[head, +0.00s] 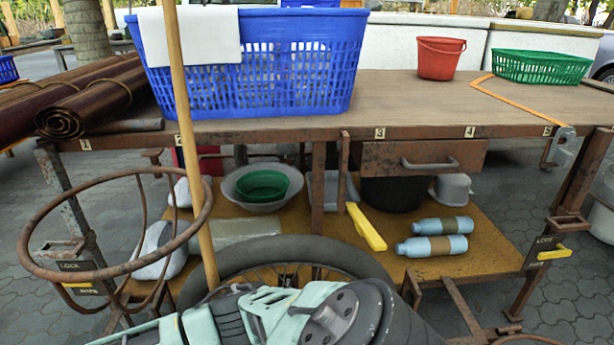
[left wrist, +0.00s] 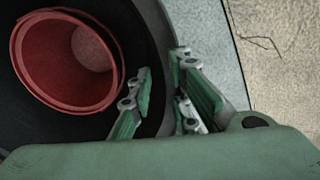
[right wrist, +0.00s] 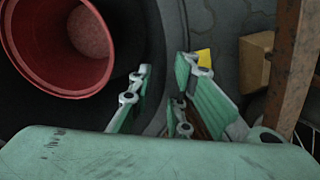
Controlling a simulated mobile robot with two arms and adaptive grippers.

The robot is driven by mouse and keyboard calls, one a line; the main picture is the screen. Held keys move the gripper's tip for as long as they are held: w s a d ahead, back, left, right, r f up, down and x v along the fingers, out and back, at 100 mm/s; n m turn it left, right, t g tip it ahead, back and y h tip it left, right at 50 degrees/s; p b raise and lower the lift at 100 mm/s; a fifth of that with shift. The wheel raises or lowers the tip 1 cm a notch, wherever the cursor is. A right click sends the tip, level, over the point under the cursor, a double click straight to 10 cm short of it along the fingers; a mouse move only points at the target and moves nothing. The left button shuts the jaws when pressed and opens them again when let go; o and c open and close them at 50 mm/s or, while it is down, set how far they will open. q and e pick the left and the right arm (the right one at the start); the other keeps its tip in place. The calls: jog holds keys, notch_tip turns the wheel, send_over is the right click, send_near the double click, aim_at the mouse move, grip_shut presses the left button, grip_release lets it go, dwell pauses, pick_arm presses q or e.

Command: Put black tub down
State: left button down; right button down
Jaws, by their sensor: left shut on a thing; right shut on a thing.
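The black tub (left wrist: 150,45) fills the left part of the left wrist view, cut off by the frame. A red bucket (left wrist: 66,55) sits inside it. My left gripper (left wrist: 163,75) is shut on the tub's rim, one finger inside and one outside. In the right wrist view the tub (right wrist: 150,40) shows with the red bucket (right wrist: 60,45) in it. My right gripper (right wrist: 164,75) is shut on another stretch of its rim. The held tub and both gripper tips are not visible in the head view; the tub's underside is hidden.
A brown workbench (head: 420,100) carries a blue basket (head: 255,75), a red bucket (head: 440,58) and a green basket (head: 541,67). Its lower shelf (head: 480,235) holds a dark tub (head: 392,195), bowls and two bottles. A rusty ring stand (head: 60,275) and wheel stand in front.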

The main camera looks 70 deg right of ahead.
pick_arm(q)
jog(key=shift+a+f, duration=0.15)
jog(key=shift+f, duration=0.3)
pick_arm(e)
jog(key=shift+d+f, duration=0.15)
jog(key=shift+f, duration=0.3)
pick_arm(q)
jog(key=c, duration=2)
grip_release()
jog(key=shift+c, duration=0.2)
pick_arm(e)
jog(key=c, duration=2)
grip_release()
jog(key=shift+c, duration=0.2)
pick_arm(q)
jog(key=o, duration=0.4)
jog(key=shift+r, duration=0.1)
pick_arm(e)
jog(key=o, duration=0.4)
jog(key=shift+r, duration=0.1)
